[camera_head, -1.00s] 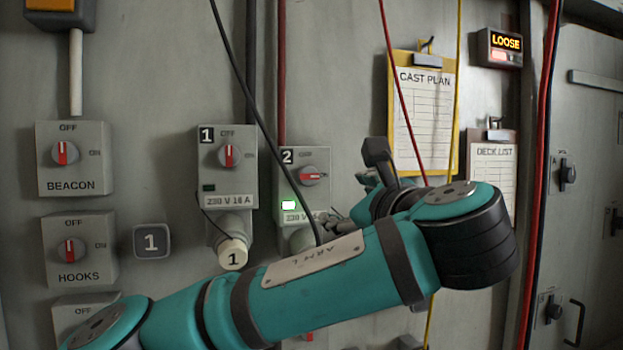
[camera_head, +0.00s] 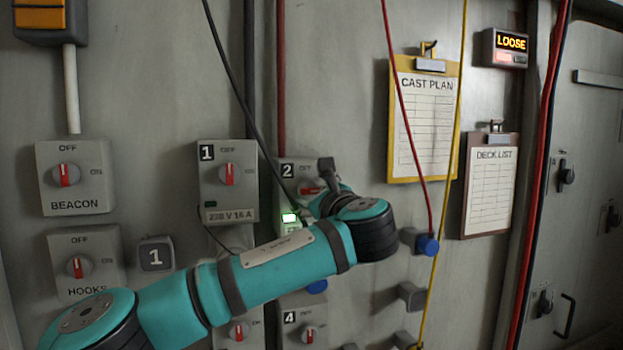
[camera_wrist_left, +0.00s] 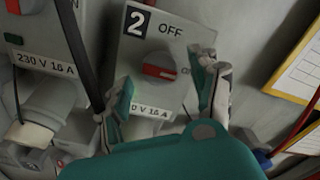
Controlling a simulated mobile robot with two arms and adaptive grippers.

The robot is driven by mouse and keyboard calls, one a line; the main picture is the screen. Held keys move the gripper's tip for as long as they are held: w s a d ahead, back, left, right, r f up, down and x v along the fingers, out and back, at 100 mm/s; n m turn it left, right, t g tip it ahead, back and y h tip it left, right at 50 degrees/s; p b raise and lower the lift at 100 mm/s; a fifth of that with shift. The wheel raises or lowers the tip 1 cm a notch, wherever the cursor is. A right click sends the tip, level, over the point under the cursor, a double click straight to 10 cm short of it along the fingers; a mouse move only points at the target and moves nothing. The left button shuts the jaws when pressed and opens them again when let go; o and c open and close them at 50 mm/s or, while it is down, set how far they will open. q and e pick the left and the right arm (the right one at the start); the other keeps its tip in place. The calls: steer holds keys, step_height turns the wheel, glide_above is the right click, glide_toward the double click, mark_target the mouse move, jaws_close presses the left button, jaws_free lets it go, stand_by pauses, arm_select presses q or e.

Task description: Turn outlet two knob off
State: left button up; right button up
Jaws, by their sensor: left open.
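The outlet two box (camera_head: 290,168) is grey, with a "2" label and a lit green lamp (camera_head: 290,218). My left arm partly covers it in the head view. Its round grey knob (camera_wrist_left: 158,62) has a red bar lying roughly sideways, toward the right-hand mark, not toward OFF above it. My left gripper (camera_wrist_left: 165,92) is open, with one finger low left of the knob and one to its right; I see no contact. In the head view my arm and wrist hide most of the gripper. My right gripper is not in view.
A black cable (camera_head: 236,90) crosses in front of outlet two and shows left of the box in the wrist view. Outlet one (camera_head: 226,172) is to the left. Red (camera_head: 402,110) and yellow (camera_head: 455,130) cables hang to the right, by the cast plan clipboard (camera_head: 420,120).

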arm_select(q)
steer(key=shift+x, duration=0.85)
steer(key=shift+c, duration=0.5)
